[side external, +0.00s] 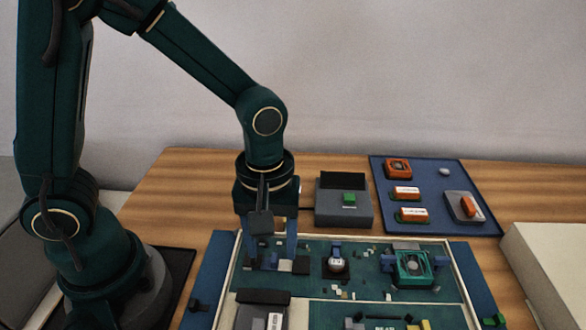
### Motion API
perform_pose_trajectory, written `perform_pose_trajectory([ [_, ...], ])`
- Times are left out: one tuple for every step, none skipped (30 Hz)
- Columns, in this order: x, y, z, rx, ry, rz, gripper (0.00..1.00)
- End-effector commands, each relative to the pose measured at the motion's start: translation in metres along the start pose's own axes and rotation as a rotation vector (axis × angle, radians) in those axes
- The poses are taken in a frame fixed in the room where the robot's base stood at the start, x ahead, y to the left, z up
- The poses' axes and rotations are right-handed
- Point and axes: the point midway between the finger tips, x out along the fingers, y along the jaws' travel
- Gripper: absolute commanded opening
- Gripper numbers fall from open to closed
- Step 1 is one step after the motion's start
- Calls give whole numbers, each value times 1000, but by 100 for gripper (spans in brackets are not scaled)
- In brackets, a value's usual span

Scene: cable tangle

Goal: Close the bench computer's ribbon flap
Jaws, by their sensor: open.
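The bench computer is a green circuit board (310,283) in a pale frame on the table. My gripper (270,263) points down over its back left part. Its two blue fingers are apart, at either side of a small dark and white part (283,265) on the board. I cannot tell whether they touch it. The ribbon flap cannot be made out for sure; the part between the fingers is small and partly hidden by the gripper. A dark grey block with a lid-like top (262,297) sits at the board's front left.
A green square fan-like part (412,267) and a round white-topped part (337,265) stand on the board. Behind it are a grey box with a green block (343,205) and a blue mat (432,175) with orange parts. A pale box (550,265) stands at right.

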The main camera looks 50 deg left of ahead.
Motion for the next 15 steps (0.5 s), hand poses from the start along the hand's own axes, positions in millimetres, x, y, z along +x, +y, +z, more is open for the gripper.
perform_pose_trajectory([
  [12,-3,1,2,-3,-12,55],
  [16,-4,1,2,-3,-14,55],
  [22,-5,1,3,-3,-16,55],
  [21,0,0,6,0,-11,55],
  [20,4,0,7,1,-11,55],
  [20,8,0,7,1,-11,55],
  [20,11,1,7,1,-11,55],
  [20,14,1,8,1,-11,55],
  [13,14,0,7,3,-6,55],
  [9,14,0,7,3,-6,55],
  [5,14,0,7,3,-6,55],
  [0,14,0,8,3,-6,55],
  [-5,14,0,7,3,-5,55],
  [-10,15,0,6,4,-3,55],
  [-16,15,0,6,3,-3,55],
])
